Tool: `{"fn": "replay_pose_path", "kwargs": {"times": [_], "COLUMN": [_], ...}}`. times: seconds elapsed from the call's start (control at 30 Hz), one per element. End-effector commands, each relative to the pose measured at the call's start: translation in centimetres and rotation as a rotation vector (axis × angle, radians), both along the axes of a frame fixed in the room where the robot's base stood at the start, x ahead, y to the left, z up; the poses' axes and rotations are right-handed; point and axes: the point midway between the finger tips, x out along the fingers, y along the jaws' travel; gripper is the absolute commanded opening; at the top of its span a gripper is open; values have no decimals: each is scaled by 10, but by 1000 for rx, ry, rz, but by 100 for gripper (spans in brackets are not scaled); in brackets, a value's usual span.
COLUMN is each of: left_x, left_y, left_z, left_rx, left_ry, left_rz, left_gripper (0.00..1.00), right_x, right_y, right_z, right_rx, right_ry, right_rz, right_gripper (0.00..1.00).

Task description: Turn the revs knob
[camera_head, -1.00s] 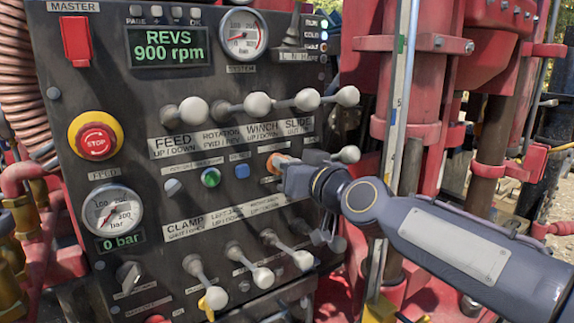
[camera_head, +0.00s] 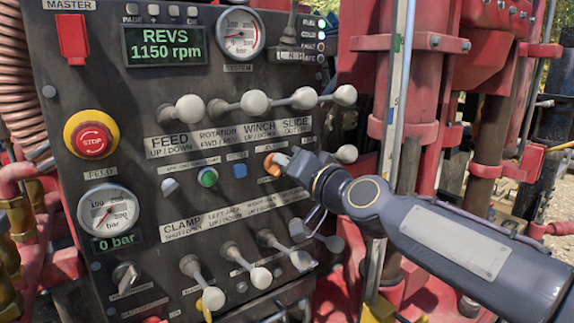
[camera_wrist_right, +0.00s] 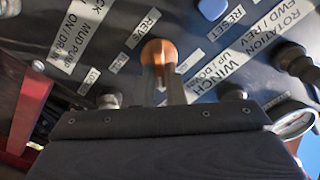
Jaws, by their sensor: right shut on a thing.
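The revs knob is a small orange knob (camera_head: 271,165) on the dark control panel, below the winch label. It also shows in the right wrist view (camera_wrist_right: 158,50), beside a label reading REVS. My right gripper (camera_head: 280,162) reaches in from the right and is shut on the knob; its fingers (camera_wrist_right: 160,80) meet at the knob in the right wrist view. The revs display (camera_head: 164,44) at the panel's upper part reads 1150 rpm. My left gripper is not in view.
White-knobbed levers (camera_head: 256,102) stick out above the knob, and more levers (camera_head: 260,277) below. A red stop button (camera_head: 93,140) and a feed gauge (camera_head: 108,215) sit at the left. A blue button (camera_head: 240,171) is close left of the knob. Red pipes stand at the right.

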Motion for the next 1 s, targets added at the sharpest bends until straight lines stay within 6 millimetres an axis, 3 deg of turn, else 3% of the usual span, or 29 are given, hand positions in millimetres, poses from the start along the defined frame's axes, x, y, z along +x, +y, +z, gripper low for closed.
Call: {"fn": "replay_pose_path", "kwargs": {"times": [0.47, 0.5, 0.63, 1.0], "left_x": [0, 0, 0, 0], "left_y": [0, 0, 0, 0], "left_z": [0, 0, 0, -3], "left_rx": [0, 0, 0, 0], "left_ry": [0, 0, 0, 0], "left_rz": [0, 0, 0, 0], "left_gripper": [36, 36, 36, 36], "right_x": [0, 0, 0, -6], "right_y": [0, 0, 0, -4], "right_z": [-1, -1, 0, -1], "right_rx": [10, 10, 10, 10], "right_ry": [8, 8, 7, 6], "right_rz": [-1, -1, -1, -1], "right_gripper": [0, 15, 32, 32]}}
